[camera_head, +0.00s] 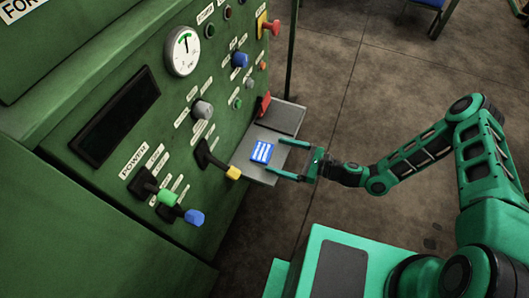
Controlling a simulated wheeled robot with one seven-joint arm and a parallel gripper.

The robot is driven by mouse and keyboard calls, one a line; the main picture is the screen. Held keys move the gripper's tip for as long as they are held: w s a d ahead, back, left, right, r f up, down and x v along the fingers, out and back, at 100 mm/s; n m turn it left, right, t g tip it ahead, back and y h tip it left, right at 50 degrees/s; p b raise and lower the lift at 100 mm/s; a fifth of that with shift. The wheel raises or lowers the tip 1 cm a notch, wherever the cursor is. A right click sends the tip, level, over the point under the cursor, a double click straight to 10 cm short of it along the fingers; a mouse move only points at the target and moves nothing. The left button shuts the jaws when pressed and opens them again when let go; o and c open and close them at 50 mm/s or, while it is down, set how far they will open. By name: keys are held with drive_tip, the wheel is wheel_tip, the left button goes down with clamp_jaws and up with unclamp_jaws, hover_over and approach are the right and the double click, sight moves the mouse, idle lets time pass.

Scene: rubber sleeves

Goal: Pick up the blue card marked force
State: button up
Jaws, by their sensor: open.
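The blue card (261,152) with white stripes lies flat on a grey metal shelf (286,117) that sticks out from the green machine. Its lettering is too small to read. My gripper (281,159) is open, with its two green fingers pointing left toward the card. The fingertips are at the right side of the card, one beyond it and one nearer. I cannot tell how high the fingers are above the shelf. Nothing shows between them.
The green machine (60,215) fills the left, with a gauge (183,52), knobs and labels. A lever with a yellow tip (232,173) juts out near the shelf's left edge. A red piece (263,106) stands at the shelf's back. Open floor (340,90) lies to the right.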

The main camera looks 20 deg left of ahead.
sight(264, 152)
drive_tip(key=shift+a+f, duration=0.15)
drive_tip(key=shift+a, duration=1.05)
drive_tip(key=shift+a+f, duration=0.1)
drive_tip(key=shift+a, duration=1.05)
drive_tip(key=c, duration=1.2)
